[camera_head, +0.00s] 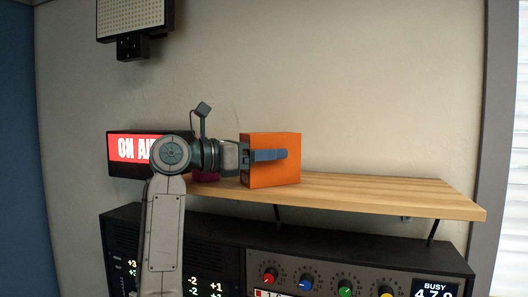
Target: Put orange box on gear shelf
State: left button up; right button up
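An orange box (290,173) is upright at the left-middle of the wooden gear shelf (390,192). My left gripper (268,155) reaches in from the left and has a blue-grey finger lying across the box's front face. The other finger is hidden behind the box, and the gripper looks shut on it. The box's lower edge is at the shelf top's level; I cannot tell whether it touches the wood. My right gripper is not in view.
A red "ON AIR" sign (124,148) and a small dark magenta object (206,177) are at the shelf's left, partly hidden by my arm. The shelf's right half is clear. Audio gear with knobs (345,280) stands below, and a light panel (134,18) hangs above.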

pick_arm(q)
jog(key=shift+w, duration=0.15)
jog(key=shift+f, duration=0.15)
jog(key=b+v, duration=0.6)
jog(key=v, duration=0.5)
jog(key=shift+s+a, duration=0.25)
jog(key=shift+a, duration=0.05)
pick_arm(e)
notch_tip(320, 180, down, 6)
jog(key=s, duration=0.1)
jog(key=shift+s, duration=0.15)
